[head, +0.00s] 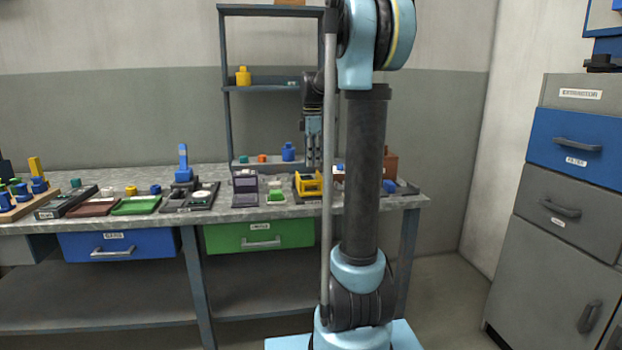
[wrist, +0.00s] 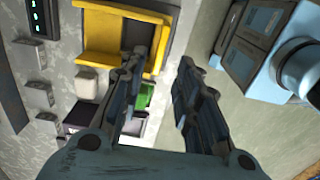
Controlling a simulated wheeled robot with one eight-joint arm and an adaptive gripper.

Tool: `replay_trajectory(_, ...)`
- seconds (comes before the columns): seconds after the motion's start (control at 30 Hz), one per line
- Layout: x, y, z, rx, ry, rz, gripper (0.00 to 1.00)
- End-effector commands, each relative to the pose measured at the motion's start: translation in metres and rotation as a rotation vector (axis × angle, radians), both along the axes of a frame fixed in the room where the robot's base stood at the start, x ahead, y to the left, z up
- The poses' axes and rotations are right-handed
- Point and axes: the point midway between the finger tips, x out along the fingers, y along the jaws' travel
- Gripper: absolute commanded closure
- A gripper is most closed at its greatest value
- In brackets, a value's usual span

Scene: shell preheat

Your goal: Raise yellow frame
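The yellow frame (head: 309,184) sits at the right part of the workbench, on a dark base. In the wrist view the yellow frame (wrist: 110,38) shows at the top, with a flat yellow part and a bar along its near side. My gripper (head: 314,160) hangs above the bench around the yellow frame, pointing down. In the wrist view my gripper (wrist: 158,62) has its two fingers apart with nothing between them. The left finger is near the frame's lower right corner in that view; I cannot tell whether they touch.
A green block (head: 276,196) and a dark device (head: 245,182) stand left of the frame. A shelf rack (head: 225,100) rises behind, with a blue bottle (head: 288,151) on its bottom level. A brown box (head: 390,163) is at the right. Green and brown trays lie further left.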

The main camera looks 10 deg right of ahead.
Motion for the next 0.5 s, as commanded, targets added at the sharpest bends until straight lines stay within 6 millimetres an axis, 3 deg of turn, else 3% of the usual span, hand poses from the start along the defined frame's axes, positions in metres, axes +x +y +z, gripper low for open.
replay_trajectory(0.2, 0.0, 0.0, -0.037, 0.0, 0.0, 0.0, 0.7)
replay_trajectory(0.5, 0.0, 0.0, -0.067, 0.0, 0.0, 0.0, 0.7)
